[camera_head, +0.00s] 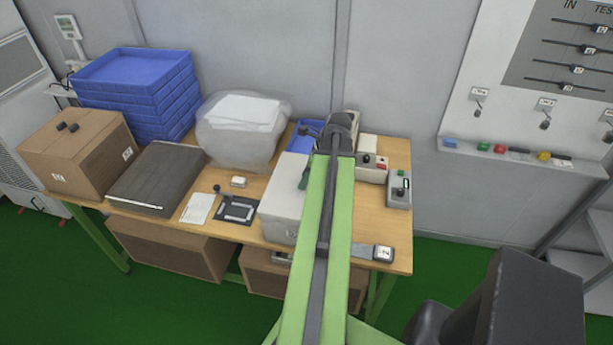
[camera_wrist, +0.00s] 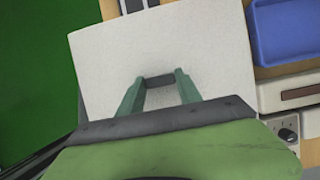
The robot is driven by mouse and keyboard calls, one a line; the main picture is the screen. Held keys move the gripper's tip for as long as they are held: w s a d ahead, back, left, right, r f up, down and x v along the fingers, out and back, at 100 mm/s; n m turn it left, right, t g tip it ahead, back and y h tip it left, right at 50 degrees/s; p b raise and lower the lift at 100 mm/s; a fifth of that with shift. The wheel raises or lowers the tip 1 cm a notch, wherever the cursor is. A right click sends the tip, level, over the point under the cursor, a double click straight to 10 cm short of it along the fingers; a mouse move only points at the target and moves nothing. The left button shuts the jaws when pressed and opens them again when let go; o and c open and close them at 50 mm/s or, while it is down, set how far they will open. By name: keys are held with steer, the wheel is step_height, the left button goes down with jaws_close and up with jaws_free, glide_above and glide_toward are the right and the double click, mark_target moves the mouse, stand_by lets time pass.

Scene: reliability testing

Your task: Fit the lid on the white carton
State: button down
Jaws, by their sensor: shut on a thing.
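The white carton (camera_head: 280,222) stands on the right half of the wooden bench in the head view, partly hidden by my arm. In the wrist view a flat white panel, which looks like the lid (camera_wrist: 205,50), fills the middle of the picture. My gripper (camera_wrist: 160,84) has its two green fingers at the ends of a small dark grip piece on this panel. In the head view my gripper (camera_head: 305,177) is at the top of the carton, mostly behind my arm. I cannot tell whether the lid is seated or just above the carton; its lower edge is hidden.
On the bench (camera_head: 390,225), a bagged bundle (camera_head: 240,135), a dark flat case (camera_head: 155,178) and a brown box (camera_head: 78,152) stand left. A blue tray (camera_wrist: 285,30) and grey devices (camera_head: 398,188) sit right of the carton. Stacked blue trays (camera_head: 135,85) stand behind.

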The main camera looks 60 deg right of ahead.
steer(key=shift+f+b, duration=0.65)
stand_by(0.4)
steer(key=shift+c, duration=1.3)
jaws_free()
steer(key=shift+s+r, duration=0.1)
step_height(320, 180, up, 7)
steer(key=p, duration=0.7)
steer(key=shift+c, duration=0.5)
jaws_close()
